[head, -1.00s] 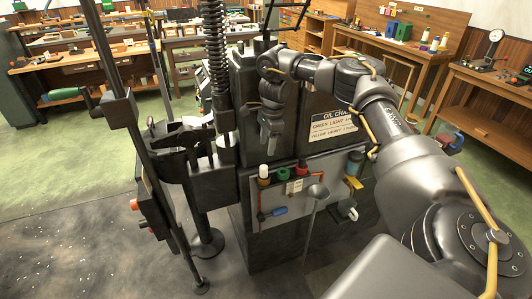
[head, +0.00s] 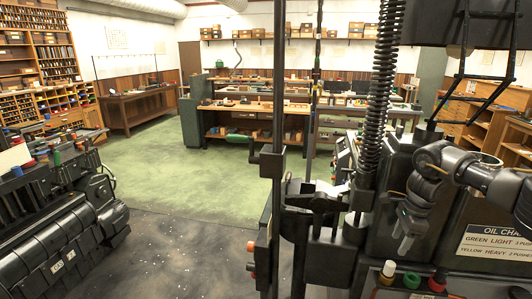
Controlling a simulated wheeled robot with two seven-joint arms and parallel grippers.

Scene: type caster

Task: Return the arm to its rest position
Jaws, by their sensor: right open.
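My right arm (head: 462,172) comes in from the right edge, dark grey with a yellow cable. My right gripper (head: 405,243) hangs from its end, pointing down, in front of the dark casting machine (head: 385,205). The gripper is open and I see nothing between its fingers. It appears left of the machine's oil sign (head: 497,243). Whether it touches the machine I cannot tell. The rest of the right arm is cut off by the frame. My left arm and left gripper are not in view.
A tall coil spring (head: 375,95) and upright rods stand beside the gripper. Another dark machine (head: 65,225) is at left. Green floor (head: 165,170) lies open between, with workbenches behind.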

